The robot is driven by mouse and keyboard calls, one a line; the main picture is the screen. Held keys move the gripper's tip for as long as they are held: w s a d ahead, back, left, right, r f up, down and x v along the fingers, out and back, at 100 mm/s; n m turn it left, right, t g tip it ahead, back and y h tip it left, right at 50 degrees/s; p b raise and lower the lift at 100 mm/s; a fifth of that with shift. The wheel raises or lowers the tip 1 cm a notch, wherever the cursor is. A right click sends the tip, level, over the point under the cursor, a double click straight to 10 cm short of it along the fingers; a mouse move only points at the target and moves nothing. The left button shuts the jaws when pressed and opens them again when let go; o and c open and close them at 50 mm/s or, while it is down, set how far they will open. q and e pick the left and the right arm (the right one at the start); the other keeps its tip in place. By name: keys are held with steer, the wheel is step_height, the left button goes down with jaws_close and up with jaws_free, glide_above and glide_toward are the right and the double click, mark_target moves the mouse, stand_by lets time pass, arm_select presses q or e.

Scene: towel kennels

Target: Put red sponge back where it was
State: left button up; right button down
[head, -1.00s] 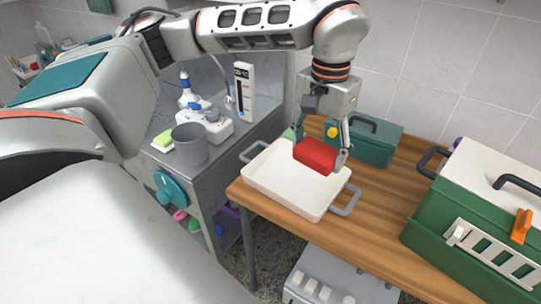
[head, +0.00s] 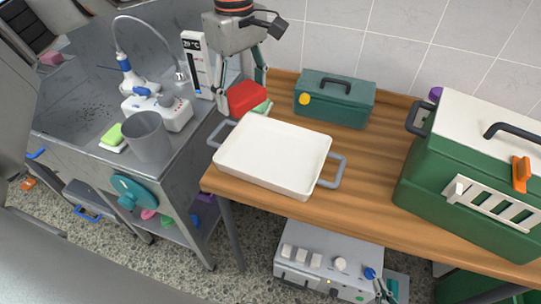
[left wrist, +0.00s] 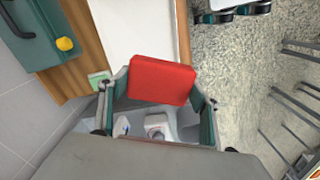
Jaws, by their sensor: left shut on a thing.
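My left gripper (head: 243,92) is shut on the red sponge (head: 247,98) and holds it in the air. In the head view the sponge shows beyond the left rear corner of the white tray (head: 270,158), near the gap between wooden table and steel counter. In the left wrist view the red sponge (left wrist: 162,80) sits between the two fingertips, with part of the white tray (left wrist: 135,32) beyond it. A green and white thing (head: 263,107) is partly hidden behind the sponge. My right gripper is not in view.
A steel counter (head: 85,95) on the left holds a grey cup (head: 147,138), a green sponge on a white dish (head: 112,137) and a temperature display (head: 196,62). A teal box (head: 335,98) and a green carrier (head: 460,185) stand on the wooden table (head: 372,160). The tray is empty.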

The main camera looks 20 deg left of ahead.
arm_select(q)
steer(key=w+d+n+b, duration=0.3)
steer(key=w+d+n, duration=0.1)
steer(key=n, duration=1.5)
glide_above(272, 154)
step_height(272, 154, down, 16)
steer(key=shift+s+r, duration=0.1)
steer(key=shift+r, duration=0.05)
steer(key=shift+f, duration=2.65)
arm_select(e)
steer(key=shift+w+a+f+y, duration=0.15)
steer(key=shift+a+f, duration=0.2)
steer(key=shift+f, duration=0.15)
steer(key=shift+w+a+f+y, duration=0.15)
steer(key=shift+a+f, duration=0.15)
steer(key=shift+f, duration=0.2)
steer(key=shift+s, duration=0.1)
arm_select(q)
steer(key=shift+f, duration=0.2)
steer(key=o, duration=1)
steer(key=shift+o, duration=0.3)
arm_select(e)
steer(key=shift+f, duration=0.1)
steer(key=shift+f, duration=0.1)
